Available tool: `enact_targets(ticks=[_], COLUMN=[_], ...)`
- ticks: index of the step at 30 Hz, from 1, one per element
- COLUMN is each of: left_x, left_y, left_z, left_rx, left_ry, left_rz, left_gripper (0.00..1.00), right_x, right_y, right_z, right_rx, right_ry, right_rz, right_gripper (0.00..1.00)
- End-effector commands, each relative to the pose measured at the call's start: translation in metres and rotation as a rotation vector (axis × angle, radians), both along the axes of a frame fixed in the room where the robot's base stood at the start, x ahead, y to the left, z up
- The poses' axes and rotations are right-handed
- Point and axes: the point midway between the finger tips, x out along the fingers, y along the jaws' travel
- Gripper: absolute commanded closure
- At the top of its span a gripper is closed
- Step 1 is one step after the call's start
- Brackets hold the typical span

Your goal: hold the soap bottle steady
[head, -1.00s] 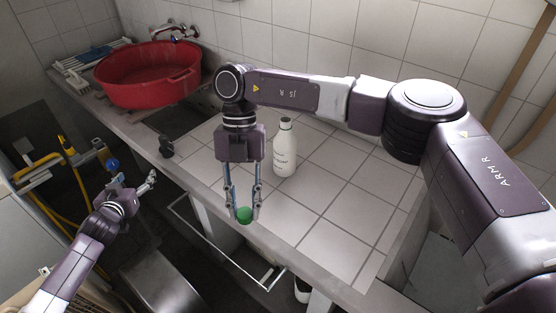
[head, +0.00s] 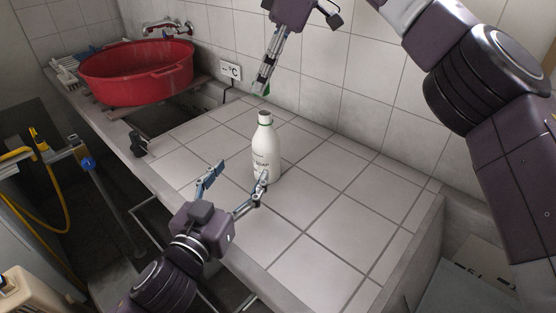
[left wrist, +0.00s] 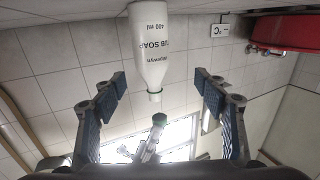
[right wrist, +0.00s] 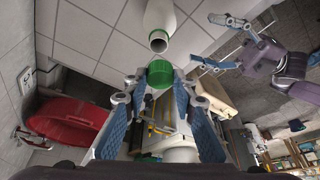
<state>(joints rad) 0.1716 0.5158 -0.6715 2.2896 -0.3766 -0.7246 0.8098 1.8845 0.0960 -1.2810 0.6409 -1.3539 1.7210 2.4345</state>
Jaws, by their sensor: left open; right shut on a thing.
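The white soap bottle (head: 266,158) stands upright on the tiled counter, its neck open. In the left wrist view the bottle (left wrist: 151,45) appears upside down, between and beyond the fingertips. My left gripper (head: 237,180) is open on the near side of the bottle. One finger overlaps the bottle's lower part in the head view; I cannot tell whether it touches. My right gripper (head: 263,86) is up above and behind the bottle, shut on a green cap (right wrist: 160,74). The cap is mostly hidden in the head view and apart from the bottle's mouth (right wrist: 158,42).
A red tub (head: 135,75) stands at the back left over the sink. A small dark object (head: 138,143) sits on the counter's left edge. The tiled wall (head: 330,80) closes the back. The counter right of the bottle (head: 340,200) is clear.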

Motion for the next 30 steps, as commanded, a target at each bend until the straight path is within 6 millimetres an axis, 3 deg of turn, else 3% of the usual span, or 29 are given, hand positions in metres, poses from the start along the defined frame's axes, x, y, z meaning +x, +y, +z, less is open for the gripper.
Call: enact_targets(ticks=[6,18,23,30], left_x=[-0.015,-0.014,-0.001,0.04], left_y=[-0.006,-0.007,-0.012,-0.029], left_z=[0.007,0.008,0.008,0.009], left_rx=[-0.016,-0.016,-0.017,-0.015], left_ry=[-0.014,-0.015,-0.017,-0.019], left_rz=[-0.01,-0.01,-0.01,-0.01], left_gripper=[0.34,0.34,0.34,0.34], right_x=[-0.001,-0.001,-0.001,-0.001], right_y=[-0.003,-0.003,-0.003,-0.003], right_z=[0.012,0.014,0.013,0.013], right_rx=[0.0,-0.001,-0.001,-0.001], right_ry=[0.001,0.002,0.003,0.002], right_rz=[-0.103,-0.11,-0.11,-0.109], right_gripper=[0.83,0.83,0.83,0.83])
